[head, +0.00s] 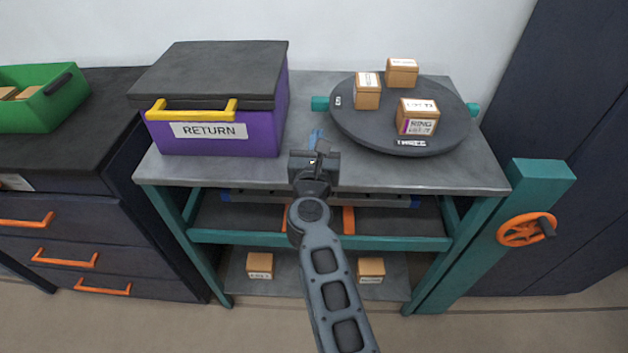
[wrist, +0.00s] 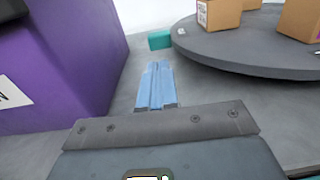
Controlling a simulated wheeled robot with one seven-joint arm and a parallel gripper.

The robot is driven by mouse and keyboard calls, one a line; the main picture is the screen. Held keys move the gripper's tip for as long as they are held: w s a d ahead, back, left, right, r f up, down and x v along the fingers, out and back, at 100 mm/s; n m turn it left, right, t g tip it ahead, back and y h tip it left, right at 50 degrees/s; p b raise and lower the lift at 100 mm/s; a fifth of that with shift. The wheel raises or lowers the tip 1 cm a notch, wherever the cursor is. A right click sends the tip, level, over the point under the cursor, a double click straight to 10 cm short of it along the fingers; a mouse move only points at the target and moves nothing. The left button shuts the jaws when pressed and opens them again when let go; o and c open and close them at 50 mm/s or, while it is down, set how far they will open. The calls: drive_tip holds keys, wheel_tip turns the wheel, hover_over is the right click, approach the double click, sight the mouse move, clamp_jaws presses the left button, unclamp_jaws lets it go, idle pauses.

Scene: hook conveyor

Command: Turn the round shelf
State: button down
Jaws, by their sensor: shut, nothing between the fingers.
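The round shelf (head: 440,132) is a dark disc on the right of the grey table, with labels on its rim, one reading THREE. It carries three small labelled boxes: one at the back (head: 402,73), one at the left (head: 367,91) and one at the front (head: 416,118). Teal knobs show at its left (head: 320,103) and right (head: 473,108). My gripper (head: 316,138) is over the table just left of the disc, apart from it. In the wrist view, its blue fingers (wrist: 156,84) are together and empty, and the disc (wrist: 235,50) is to their right.
A purple RETURN box (head: 215,135) with a dark lid and yellow handle stands left of my gripper. A green bin (head: 45,105) is at far left. A teal post with an orange handwheel (head: 526,229) stands at the right. Bare table lies between box and disc.

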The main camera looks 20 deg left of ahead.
drive_tip(key=p+v, duration=0.1)
drive_tip(key=v, duration=1.2)
drive_tip(key=shift+d, duration=0.15)
drive_tip(key=shift+d+f, duration=0.1)
drive_tip(key=s+d+f+n+h, duration=0.1)
drive_tip(key=s+d+n, duration=0.35)
drive_tip(key=d, duration=0.35)
drive_tip(key=s+d+f+n+t, duration=0.1)
drive_tip(key=s+d+n, duration=0.35)
drive_tip(key=d, duration=0.45)
drive_tip(key=s+d+n+h, duration=0.1)
drive_tip(key=s+d+n, duration=0.35)
drive_tip(key=d, duration=0.35)
drive_tip(key=s+d+r+n+g, duration=0.1)
drive_tip(key=s+d+r+n, duration=0.1)
drive_tip(key=s+n, duration=0.4)
drive_tip(key=s+d+r+n+g+h, duration=0.1)
drive_tip(key=s+d+r+n, duration=0.2)
drive_tip(key=s+n, duration=0.4)
drive_tip(key=s+d+r+n+g+h, duration=0.1)
drive_tip(key=s+d+r+n, duration=0.2)
drive_tip(key=s, duration=0.9)
drive_tip(key=d+n, duration=0.1)
drive_tip(key=n, duration=0.2)
drive_tip(key=shift+s+r+n+g, duration=0.2)
drive_tip(key=shift+s+n+g, duration=0.05)
drive_tip(key=shift+n+g, duration=0.1)
